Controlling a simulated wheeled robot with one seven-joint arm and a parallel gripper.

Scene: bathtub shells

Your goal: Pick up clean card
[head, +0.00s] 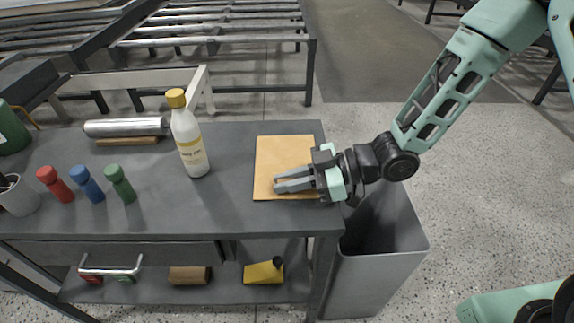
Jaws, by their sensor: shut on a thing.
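A flat tan card (285,153) is at the right end of the dark grey workbench (230,215). Its far part shows clearly, and my gripper covers part of its near right side. My gripper (277,184) reaches in from the right, its fingers pointing left over the card. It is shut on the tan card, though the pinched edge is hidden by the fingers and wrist. I cannot tell whether the card lies flat on the bench or is slightly raised.
A white bottle with a yellow cap (190,140) stands left of the card. Red (60,188), blue (90,188) and green (121,187) small bottles and a metal roll (127,127) are farther left. A grey bin (385,265) stands beside the bench's right end.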

